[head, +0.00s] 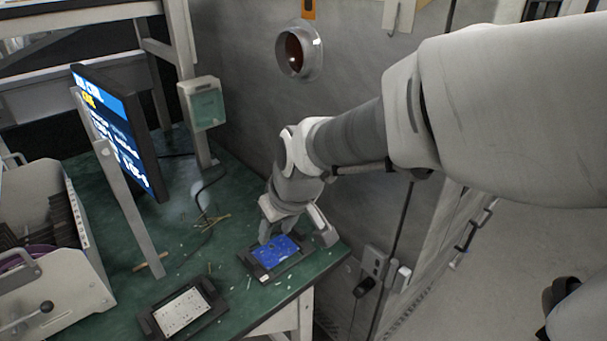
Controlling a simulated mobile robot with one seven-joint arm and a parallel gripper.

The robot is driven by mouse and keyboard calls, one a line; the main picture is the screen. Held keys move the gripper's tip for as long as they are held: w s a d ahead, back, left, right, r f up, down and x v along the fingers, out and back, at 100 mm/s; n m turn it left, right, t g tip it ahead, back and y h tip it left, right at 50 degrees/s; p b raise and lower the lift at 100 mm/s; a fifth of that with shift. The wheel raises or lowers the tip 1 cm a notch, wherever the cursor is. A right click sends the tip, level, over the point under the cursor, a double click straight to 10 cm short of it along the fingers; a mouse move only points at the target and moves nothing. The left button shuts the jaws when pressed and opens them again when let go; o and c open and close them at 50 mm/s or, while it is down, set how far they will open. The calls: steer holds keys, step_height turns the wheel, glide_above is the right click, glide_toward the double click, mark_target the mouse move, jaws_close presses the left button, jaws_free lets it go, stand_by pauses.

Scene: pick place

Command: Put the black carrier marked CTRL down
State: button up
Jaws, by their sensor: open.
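A black carrier (250,270) with a blue board in it lies flat on the green bench top, near its right corner. My gripper (296,240) is right over this carrier, pointing down, with its fingers apart. The gripper hides part of the carrier's far side, and I cannot tell whether a finger touches it. A second black carrier (150,325) with a white board lies nearer the front, to the left. No CTRL marking can be read on either carrier.
The green bench (226,247) has scattered scraps and a cable on it. A tilted monitor (120,130) on a metal post and a grey bin-like machine (75,262) stand at the left. A grey wall panel (255,110) rises behind. The bench edge is close to the blue-board carrier.

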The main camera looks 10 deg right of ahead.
steer(key=s+d+r+m+t+h, duration=0.1)
steer(key=s+d+r+m, duration=0.4)
steer(key=s+d, duration=0.8)
step_height(320, 180, up, 2)
steer(key=shift+s+r+m+h, duration=0.2)
steer(key=shift+s+m+h, duration=0.1)
steer(key=shift+s+h, duration=0.4)
steer(key=shift+r, duration=0.1)
step_height(320, 180, up, 14)
steer(key=p, duration=1.3)
steer(key=shift+f+p, duration=0.25)
steer(key=shift+p, duration=0.1)
